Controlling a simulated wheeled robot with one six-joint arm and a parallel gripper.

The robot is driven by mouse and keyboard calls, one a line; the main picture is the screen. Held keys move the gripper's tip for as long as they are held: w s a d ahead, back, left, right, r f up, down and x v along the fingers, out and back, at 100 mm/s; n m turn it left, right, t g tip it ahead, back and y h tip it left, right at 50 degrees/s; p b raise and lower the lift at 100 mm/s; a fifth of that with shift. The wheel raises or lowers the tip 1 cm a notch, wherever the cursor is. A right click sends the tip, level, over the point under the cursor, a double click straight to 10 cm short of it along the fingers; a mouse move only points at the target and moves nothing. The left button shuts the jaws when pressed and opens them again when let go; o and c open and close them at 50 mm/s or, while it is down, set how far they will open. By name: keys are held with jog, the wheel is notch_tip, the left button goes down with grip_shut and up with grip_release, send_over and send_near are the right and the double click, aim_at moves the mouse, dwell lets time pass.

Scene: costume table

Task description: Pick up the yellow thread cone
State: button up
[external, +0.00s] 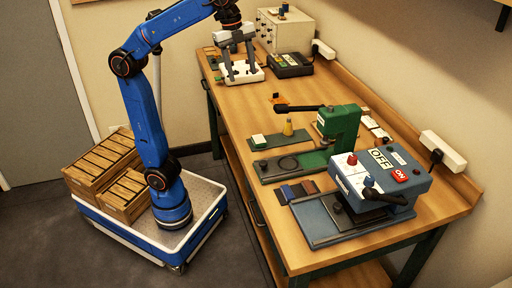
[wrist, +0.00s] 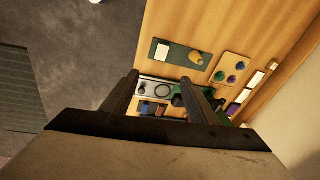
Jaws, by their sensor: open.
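The yellow thread cone (external: 288,128) stands on a dark green mat (external: 276,141) near the middle of the table in the external view. In the wrist view the cone (wrist: 196,58) shows on the same mat, beyond the fingertips and to their right. My gripper (external: 241,72) is open and empty, above the far-left part of the table, well apart from the cone. Its two fingers (wrist: 160,79) also show spread in the wrist view, with nothing between them.
A green press (external: 338,128) with a black lever stands close to the cone. A blue-grey machine (external: 380,180) is at the table's near end. A white device (external: 242,76) sits below my gripper, beside a dark box (external: 290,64). A wooden tray with spools (wrist: 222,68) shows right of the cone.

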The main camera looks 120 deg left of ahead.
aim_at(289, 122)
jog(key=w+a+f+m+g, duration=0.1)
jog(key=w+a+f+m, duration=0.15)
jog(key=w+a, duration=0.4)
jog(key=w+a+f+m+g, duration=0.1)
jog(key=w+a+m, duration=0.35)
jog(key=w, duration=0.35)
jog(key=shift+n, duration=0.4)
jog(key=f, duration=1.7)
jog(key=shift+s+a+f, duration=0.25)
jog(key=shift+s+a, duration=0.05)
jog(key=shift+a, duration=0.05)
jog(key=shift+d+f, duration=0.2)
jog(key=shift+f, duration=2.45)
jog(key=c, duration=1.1)
